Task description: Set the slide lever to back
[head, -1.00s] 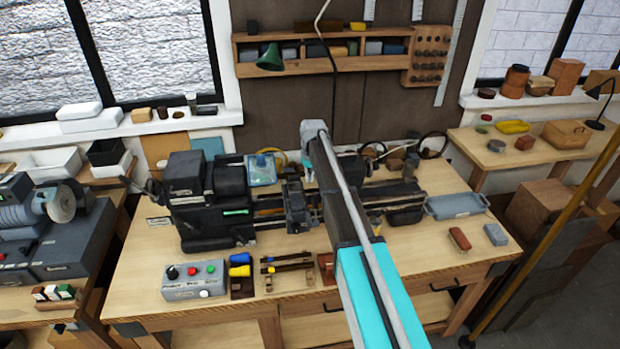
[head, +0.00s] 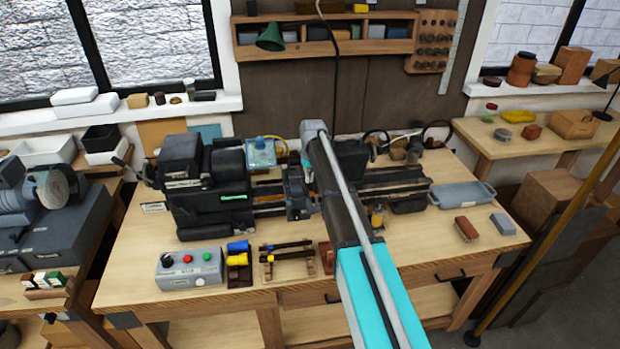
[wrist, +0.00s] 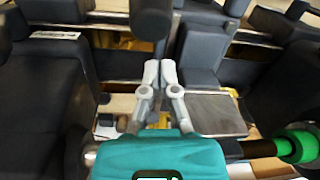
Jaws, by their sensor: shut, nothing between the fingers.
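The black lathe (head: 205,190) stands on the wooden bench, with its bed running to the right. I cannot tell for sure which part is the slide lever. The grey carriage parts (head: 296,195) sit mid-bed, just left of my arm. In the wrist view my gripper (wrist: 159,68) is shut and empty over the lathe, its fingertips together. A dark rounded cylinder (wrist: 151,18) shows just beyond the fingertips; contact cannot be judged. A green-ended knob (wrist: 298,147) is at the lower right of that view. In the head view my arm hides the gripper.
A control box (head: 190,268) with coloured buttons, and small racks with yellow and blue parts (head: 238,253), stand along the bench front. A grey tray (head: 462,196), a brush (head: 466,229) and a grey block (head: 503,223) lie at the right. Bare bench lies between.

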